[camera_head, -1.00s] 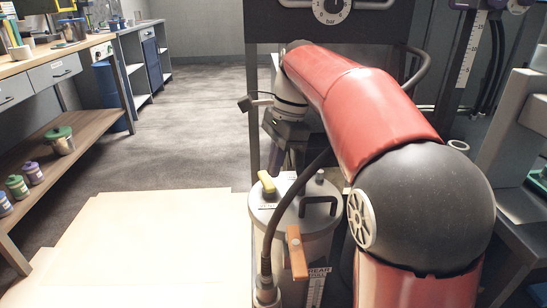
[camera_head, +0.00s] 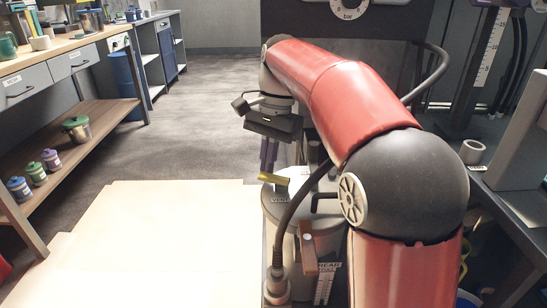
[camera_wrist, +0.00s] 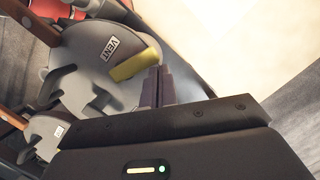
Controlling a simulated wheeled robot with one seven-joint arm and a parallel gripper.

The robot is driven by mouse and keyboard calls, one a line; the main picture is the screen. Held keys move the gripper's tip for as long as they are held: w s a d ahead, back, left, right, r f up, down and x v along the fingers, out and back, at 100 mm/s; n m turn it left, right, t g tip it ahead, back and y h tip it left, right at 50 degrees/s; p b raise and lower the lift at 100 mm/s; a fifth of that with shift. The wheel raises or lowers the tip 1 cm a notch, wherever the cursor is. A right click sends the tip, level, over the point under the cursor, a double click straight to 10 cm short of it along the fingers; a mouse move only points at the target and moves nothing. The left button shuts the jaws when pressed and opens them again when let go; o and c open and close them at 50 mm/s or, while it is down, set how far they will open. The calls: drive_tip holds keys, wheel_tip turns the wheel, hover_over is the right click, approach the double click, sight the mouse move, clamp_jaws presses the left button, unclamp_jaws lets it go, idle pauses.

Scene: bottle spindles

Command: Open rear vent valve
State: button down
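In the wrist view the yellow handle (camera_wrist: 136,62) lies beside a "VENT" label (camera_wrist: 112,47). My gripper (camera_head: 268,152) points down over the lid. In the wrist view its fingers (camera_wrist: 156,72) look closed together, with tips right at the handle's end. They are beside the handle, not around it; I cannot tell whether they touch.
Another grey lid (camera_wrist: 38,135) shows in the wrist view. A workbench (camera_head: 60,70) stands at left. Pale floor (camera_head: 160,235) left of the vessel is clear.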

drive_tip(key=shift+s+a, duration=0.4)
drive_tip(key=shift+a, duration=0.15)
drive_tip(key=shift+s+a, duration=0.1)
idle(0.5)
drive_tip(key=v, duration=0.7)
drive_tip(key=shift+r, duration=0.35)
